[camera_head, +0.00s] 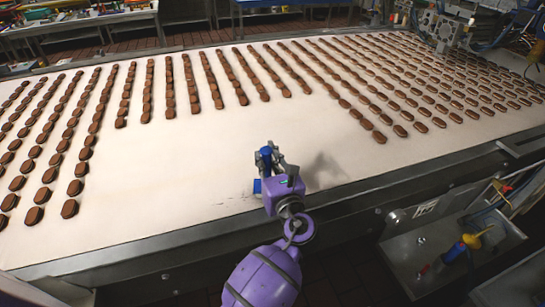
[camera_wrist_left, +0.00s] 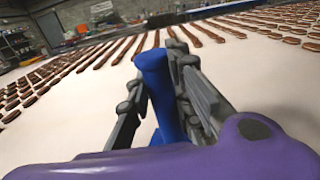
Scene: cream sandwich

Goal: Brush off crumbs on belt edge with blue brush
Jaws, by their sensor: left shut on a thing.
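My left gripper (camera_head: 271,158) is shut on the blue brush and holds it over the front part of the white belt (camera_head: 200,165). The brush (camera_wrist_left: 158,85) shows as a blue handle between the two grey fingers in the left wrist view. In the head view, its blue parts (camera_head: 257,186) show beside my purple wrist. Its bristles are hidden. Small dark crumbs (camera_head: 233,205) lie near the belt's front edge, left of my gripper. My right gripper is not in view.
Rows of brown sandwich biscuits (camera_head: 195,85) cover the back and both sides of the belt. The front middle is bare. A dark metal rail (camera_head: 150,252) runs along the front edge. A grey tray (camera_head: 420,240) with a yellow-and-blue tool (camera_head: 465,245) stands at the front right.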

